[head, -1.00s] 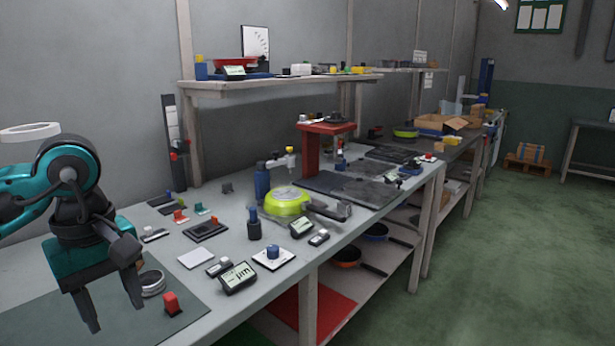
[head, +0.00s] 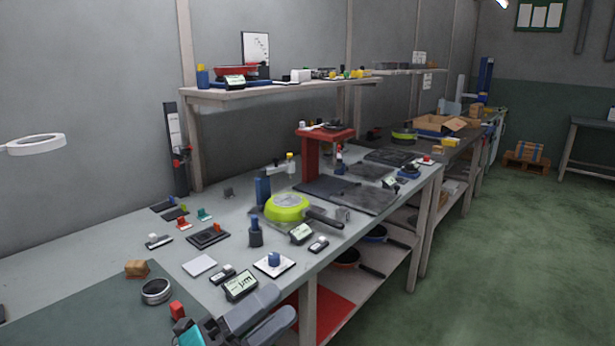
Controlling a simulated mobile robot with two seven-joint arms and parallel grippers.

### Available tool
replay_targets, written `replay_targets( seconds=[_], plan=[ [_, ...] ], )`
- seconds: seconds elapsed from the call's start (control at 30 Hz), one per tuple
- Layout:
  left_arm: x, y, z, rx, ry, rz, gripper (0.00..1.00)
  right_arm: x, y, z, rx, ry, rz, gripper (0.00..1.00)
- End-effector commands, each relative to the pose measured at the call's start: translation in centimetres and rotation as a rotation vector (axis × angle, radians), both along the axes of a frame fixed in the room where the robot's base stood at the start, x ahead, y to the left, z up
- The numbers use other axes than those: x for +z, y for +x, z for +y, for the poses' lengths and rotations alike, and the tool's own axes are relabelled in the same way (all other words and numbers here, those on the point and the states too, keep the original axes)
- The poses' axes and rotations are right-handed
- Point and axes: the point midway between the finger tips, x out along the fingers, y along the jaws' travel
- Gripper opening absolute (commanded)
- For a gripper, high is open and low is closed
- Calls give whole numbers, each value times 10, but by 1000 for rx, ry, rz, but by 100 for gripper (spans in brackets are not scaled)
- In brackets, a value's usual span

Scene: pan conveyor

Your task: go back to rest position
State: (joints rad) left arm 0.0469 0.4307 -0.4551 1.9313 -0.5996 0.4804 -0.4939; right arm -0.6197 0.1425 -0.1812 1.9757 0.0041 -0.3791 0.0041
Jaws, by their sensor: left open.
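My left gripper (head: 275,308) is at the bottom edge of the head view, over the near edge of the workbench (head: 100,240). Its two grey fingers point right and are apart, with nothing seen between them. Part of its teal body shows at the bottom, and most of the arm is out of the picture. A small display device (head: 240,285) lies just behind the fingers, and a red block (head: 177,310) is to their left. My right gripper is not in view.
A lime-green pan (head: 287,207) stands mid-bench, its handle toward the right. A dark mat (head: 95,308) at front left holds a metal ring (head: 156,291) and a brown block (head: 138,268). A shelf (head: 280,86) is above.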

Motion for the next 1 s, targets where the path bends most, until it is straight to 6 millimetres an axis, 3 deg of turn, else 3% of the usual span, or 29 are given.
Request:
replay_targets(
  seconds=[0.1, 0.17, 0.3, 0.4, 0.5, 0.7, 1.0],
  plan=[
    [-52, 12, 37, 166, -247, 451, 51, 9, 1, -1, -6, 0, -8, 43],
    [-88, 10, 57, 254, -373, 675, 51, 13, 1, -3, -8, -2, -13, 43],
    [-176, -25, 97, 454, -646, 1143, 51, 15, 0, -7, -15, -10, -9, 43],
    [-222, -59, 113, 568, -792, 1377, 51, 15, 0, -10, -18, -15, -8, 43],
    [-251, -88, 122, 649, -891, 1530, 51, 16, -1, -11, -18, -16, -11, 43],
    [-272, -112, 127, 712, -969, 1643, 51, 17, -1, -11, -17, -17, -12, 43],
    [-272, -112, 127, 712, -966, 1642, 51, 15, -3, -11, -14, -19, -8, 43]
  ],
)
